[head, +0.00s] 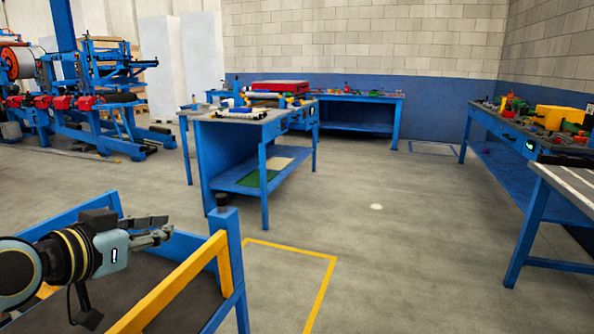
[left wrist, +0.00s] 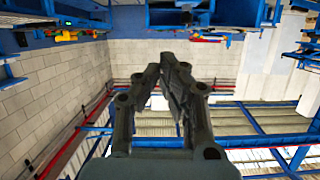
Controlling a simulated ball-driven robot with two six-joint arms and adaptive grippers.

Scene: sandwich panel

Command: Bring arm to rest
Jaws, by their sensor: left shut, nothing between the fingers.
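My left gripper (head: 152,231) shows at the lower left of the head view, at the end of my left arm. It is shut and empty, with its fingers pointing right. It is over a blue frame (head: 228,262) with a yellow rail (head: 172,292) and a dark flat bed (head: 150,270). In the left wrist view the fingers (left wrist: 172,75) come together at the tips with nothing between them. My right gripper does not show in either view.
A blue workbench (head: 262,130) stands mid-room, with another bench (head: 380,97) behind it. A blue bench with a yellow box (head: 556,118) is at the right. Blue machinery (head: 100,90) is at the far left. The floor (head: 390,230) in the middle is clear.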

